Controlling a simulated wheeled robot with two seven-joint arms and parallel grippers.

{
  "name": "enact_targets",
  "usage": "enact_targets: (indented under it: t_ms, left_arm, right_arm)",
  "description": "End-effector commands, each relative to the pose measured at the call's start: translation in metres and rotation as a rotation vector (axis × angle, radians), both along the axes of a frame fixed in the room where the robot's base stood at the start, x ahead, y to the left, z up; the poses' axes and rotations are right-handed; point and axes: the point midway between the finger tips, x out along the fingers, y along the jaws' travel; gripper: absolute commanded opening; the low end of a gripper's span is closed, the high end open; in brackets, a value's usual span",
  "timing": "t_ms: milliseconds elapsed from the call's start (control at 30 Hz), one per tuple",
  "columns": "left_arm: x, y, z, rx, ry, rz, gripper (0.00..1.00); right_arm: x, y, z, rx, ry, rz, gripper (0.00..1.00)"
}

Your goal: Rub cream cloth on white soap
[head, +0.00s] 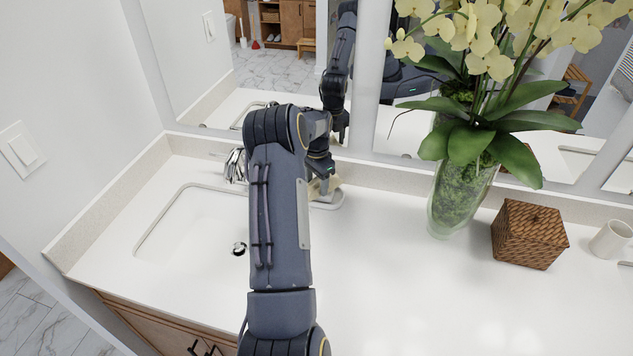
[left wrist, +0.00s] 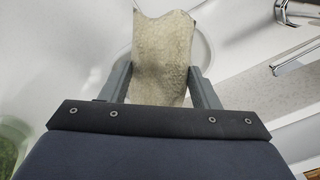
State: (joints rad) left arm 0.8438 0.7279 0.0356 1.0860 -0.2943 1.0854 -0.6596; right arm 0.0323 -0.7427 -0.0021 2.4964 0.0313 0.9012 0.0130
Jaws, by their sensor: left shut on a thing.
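My left gripper (head: 320,180) reaches across the counter to the back wall, beside the faucet. It is shut on the cream cloth (left wrist: 163,50), which sticks out beyond the two fingers in the left wrist view. In the head view only a small pale bit of the cloth (head: 326,187) shows under the gripper. The cloth is over a white oval dish (head: 335,201), whose rim also shows around it in the left wrist view (left wrist: 207,50). I cannot make out the white soap; the cloth and my arm cover most of the dish. Whether the cloth touches soap cannot be told.
The sink basin (head: 195,232) and chrome faucet (head: 236,165) are left of my arm. A glass vase (head: 455,200) with orchids, a woven box (head: 529,234) and a white cup (head: 611,240) stand to the right. A mirror is behind. The counter's front middle is clear.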

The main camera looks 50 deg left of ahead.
Motion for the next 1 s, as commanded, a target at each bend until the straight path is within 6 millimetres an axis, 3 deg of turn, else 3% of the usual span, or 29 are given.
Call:
enact_targets:
  t_ms: [1000]
  left_arm:
    - [0.0, 0.0, -0.01, 0.0, 0.0, 0.0, 0.37]
  right_arm:
    - [0.0, 0.0, -0.008, 0.0, 0.0, 0.0, 0.36]
